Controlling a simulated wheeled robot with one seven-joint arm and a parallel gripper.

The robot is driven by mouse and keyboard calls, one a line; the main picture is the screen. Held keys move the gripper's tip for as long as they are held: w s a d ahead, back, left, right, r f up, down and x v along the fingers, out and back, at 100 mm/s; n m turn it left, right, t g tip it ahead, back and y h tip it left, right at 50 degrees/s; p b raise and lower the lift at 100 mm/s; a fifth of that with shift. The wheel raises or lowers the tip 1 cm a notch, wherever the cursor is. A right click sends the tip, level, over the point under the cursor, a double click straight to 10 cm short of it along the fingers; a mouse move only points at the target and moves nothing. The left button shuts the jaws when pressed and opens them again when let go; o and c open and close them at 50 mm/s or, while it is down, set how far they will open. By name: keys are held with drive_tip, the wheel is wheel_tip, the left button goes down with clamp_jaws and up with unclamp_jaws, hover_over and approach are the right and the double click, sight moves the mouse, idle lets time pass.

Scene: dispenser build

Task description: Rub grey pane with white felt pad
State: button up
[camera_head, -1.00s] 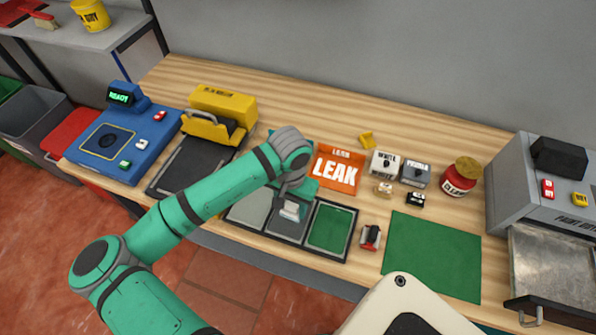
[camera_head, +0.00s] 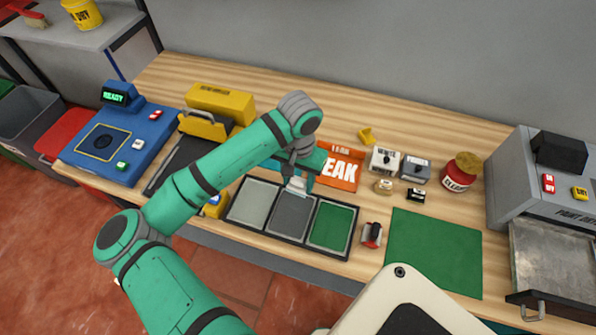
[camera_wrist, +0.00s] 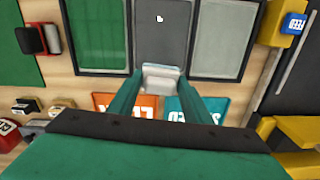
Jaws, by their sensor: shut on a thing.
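My gripper (camera_head: 297,186) is shut on a small white block, the white felt pad (camera_wrist: 162,75). The pad is at the back edge of the middle, darker grey pane (camera_head: 290,213); whether it touches the pane is unclear. In the wrist view the darker grey pane (camera_wrist: 163,35) lies just beyond the pad and carries a small white mark. The same tray holds a light grey pane (camera_head: 257,203) at its left and a green pane (camera_head: 330,226) at its right.
A red-and-black item (camera_head: 371,235) and a green mat (camera_head: 433,252) lie to the right. A yellow block with a blue FEED button (camera_wrist: 288,22) is beside the tray's left end.

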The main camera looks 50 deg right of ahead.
drive_tip(key=shift+r, duration=1.95)
